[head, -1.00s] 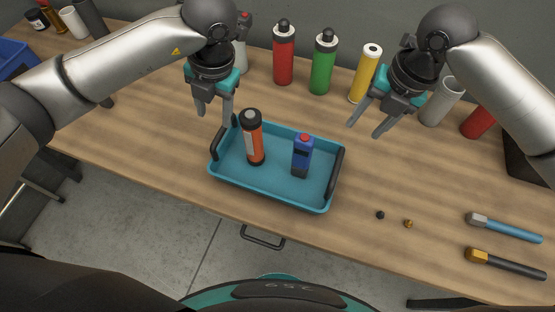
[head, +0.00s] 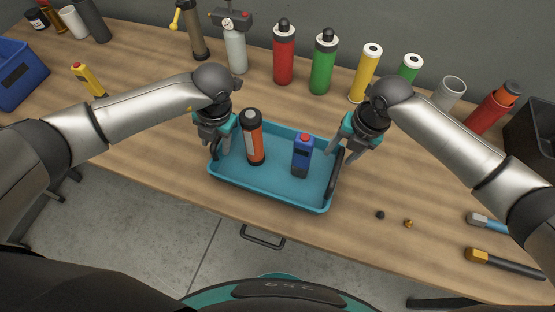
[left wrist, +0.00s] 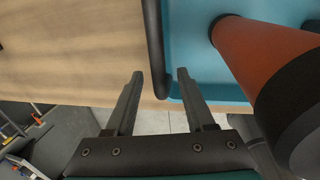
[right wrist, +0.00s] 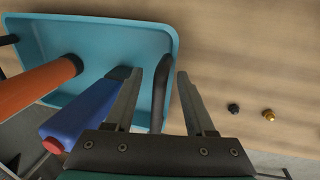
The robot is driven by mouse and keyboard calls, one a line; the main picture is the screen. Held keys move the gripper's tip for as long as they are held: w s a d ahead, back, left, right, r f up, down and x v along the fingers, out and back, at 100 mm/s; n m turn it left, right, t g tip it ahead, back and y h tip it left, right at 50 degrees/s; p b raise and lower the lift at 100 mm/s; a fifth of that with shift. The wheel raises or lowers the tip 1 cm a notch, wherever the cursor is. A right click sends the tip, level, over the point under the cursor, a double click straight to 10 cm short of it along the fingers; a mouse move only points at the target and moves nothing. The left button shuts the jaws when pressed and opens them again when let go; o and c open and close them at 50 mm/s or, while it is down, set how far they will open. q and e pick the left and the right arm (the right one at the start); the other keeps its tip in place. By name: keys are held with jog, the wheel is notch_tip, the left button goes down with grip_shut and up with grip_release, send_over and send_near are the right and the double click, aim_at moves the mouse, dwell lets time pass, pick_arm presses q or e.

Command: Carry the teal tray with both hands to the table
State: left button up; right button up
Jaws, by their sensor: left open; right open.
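The teal tray (head: 270,187) lies on the wooden table with a dark handle at each short end. An orange cylinder with black ends (head: 254,140) and a blue device with a red button (head: 302,155) stand in it. My left gripper (head: 217,153) is open at the tray's left end; in the left wrist view the left handle (left wrist: 154,45) lies just beyond its fingertips, in line with the gap. My right gripper (head: 340,158) is open at the right end; in the right wrist view the right handle (right wrist: 160,95) shows between its fingers. Neither grips a handle.
Red (head: 283,55) and green (head: 323,65) bottles and a yellow cylinder (head: 365,75) stand behind the tray. A blue bin (head: 20,75) is at far left. Two small knobs (head: 394,219) and hammer-like tools (head: 500,262) lie at right. The table's front edge is near the tray.

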pick_arm(q)
jog(key=shift+c, duration=0.3)
pick_arm(e)
jog(key=shift+c, duration=0.4)
pick_arm(q)
grip_shut()
pick_arm(e)
grip_shut()
jog(key=shift+w+r, duration=0.1)
dwell(0.3)
